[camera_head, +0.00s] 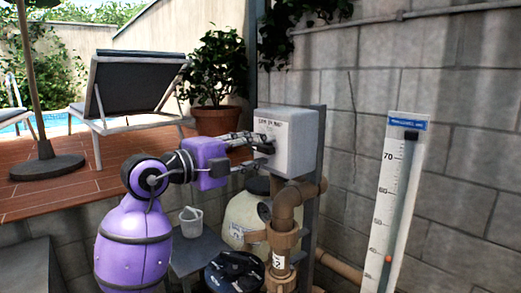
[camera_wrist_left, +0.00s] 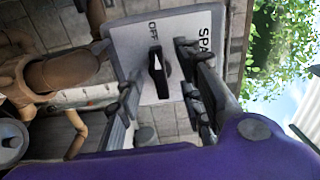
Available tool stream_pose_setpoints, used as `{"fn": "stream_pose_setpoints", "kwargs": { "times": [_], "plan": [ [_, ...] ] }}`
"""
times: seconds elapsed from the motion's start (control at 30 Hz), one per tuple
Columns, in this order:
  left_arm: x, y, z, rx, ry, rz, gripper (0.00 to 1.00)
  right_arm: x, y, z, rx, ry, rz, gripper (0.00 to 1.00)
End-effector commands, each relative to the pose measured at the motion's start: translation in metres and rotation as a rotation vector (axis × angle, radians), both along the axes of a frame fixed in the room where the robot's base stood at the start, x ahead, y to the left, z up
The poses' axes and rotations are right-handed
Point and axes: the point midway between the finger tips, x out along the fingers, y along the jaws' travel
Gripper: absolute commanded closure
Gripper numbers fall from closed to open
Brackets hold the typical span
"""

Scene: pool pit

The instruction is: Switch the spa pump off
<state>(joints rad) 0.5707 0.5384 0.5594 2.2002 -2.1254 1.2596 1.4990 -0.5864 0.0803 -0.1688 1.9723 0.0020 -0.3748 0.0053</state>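The spa pump switch box (camera_head: 292,135) is a pale grey box on a post against the wall, with lettering on its front. In the left wrist view, its face (camera_wrist_left: 132,45) shows sideways, with the words OFF and SPA. A black elongated knob (camera_wrist_left: 158,85) stands on it. The knob's white mark is on the half nearer OFF. My left gripper (camera_head: 262,146) is at the front of the box. In the left wrist view, its fingers (camera_wrist_left: 158,78) are apart, one on each side of the knob, with gaps visible. Any other label is hidden. My right gripper is not seen.
Brown pipes (camera_head: 285,210) and a cream tank (camera_head: 243,215) stand below the box. A white measuring board (camera_head: 388,220) leans at the right. A white pail (camera_head: 191,221) sits on a grey block. A potted plant (camera_head: 216,119) stands behind on the deck.

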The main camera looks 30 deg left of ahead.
Motion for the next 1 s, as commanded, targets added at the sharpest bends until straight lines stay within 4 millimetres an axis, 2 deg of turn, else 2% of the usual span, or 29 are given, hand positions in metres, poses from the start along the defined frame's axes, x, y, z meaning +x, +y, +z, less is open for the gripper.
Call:
{"fn": "stream_pose_setpoints", "kwargs": {
  "times": [0.5, 1.0],
  "plan": [
    [-0.059, 0.025, -0.001, 0.002, 0.002, 0.001, 0.66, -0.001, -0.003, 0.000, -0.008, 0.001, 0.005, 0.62],
    [-0.064, 0.026, 0.000, 0.001, 0.000, 0.000, 0.66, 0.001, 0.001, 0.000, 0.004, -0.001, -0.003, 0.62]
  ]
}}
